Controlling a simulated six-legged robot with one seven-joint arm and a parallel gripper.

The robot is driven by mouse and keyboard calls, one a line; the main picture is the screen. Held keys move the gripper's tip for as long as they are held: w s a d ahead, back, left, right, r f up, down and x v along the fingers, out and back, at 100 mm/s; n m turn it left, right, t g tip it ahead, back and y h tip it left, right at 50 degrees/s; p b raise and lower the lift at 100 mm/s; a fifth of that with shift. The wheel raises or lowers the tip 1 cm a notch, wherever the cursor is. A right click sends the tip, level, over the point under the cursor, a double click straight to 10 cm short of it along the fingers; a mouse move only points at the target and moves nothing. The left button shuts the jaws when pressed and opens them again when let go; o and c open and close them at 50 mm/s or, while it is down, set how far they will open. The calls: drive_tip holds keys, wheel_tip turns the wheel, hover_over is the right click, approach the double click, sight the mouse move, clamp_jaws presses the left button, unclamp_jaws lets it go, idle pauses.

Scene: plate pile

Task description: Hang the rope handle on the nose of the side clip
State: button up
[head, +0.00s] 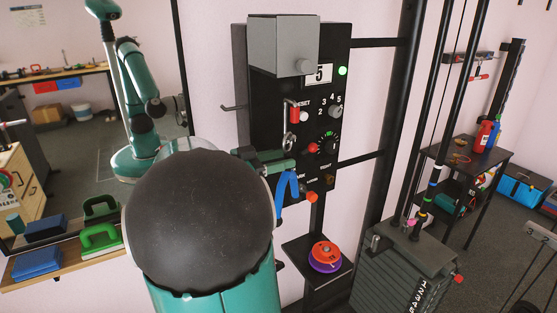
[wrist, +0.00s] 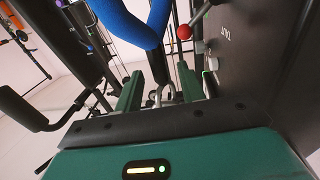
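The blue rope handle (head: 287,185) hangs as an upside-down V just under my gripper, in front of the black panel. It shows large at the top of the wrist view (wrist: 135,22). My gripper (head: 272,160) is near the panel's lower left; my dark round arm joint hides part of the arm. In the wrist view, my green fingers (wrist: 160,92) stand apart with bright metal fittings (wrist: 158,97) between them. Whether the fingers press on the metal is unclear. A metal ring or clip (head: 289,142) hangs just above my gripper; I cannot tell if it is the side clip.
The black panel (head: 335,100) carries knobs and a grey box (head: 283,45). A thin hook (head: 233,107) sticks out left. A red ball knob (wrist: 184,32) is close to the fingers. Below is a small shelf (head: 297,249) with orange and purple discs; a weight stack (head: 400,275) stands right.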

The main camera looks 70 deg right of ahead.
drive_tip(key=shift+w+a, duration=0.1)
drive_tip(key=v, duration=1.3)
drive_tip(key=shift+w+a, duration=0.2)
drive_tip(key=shift+w, duration=0.05)
drive_tip(key=shift+w, duration=0.1)
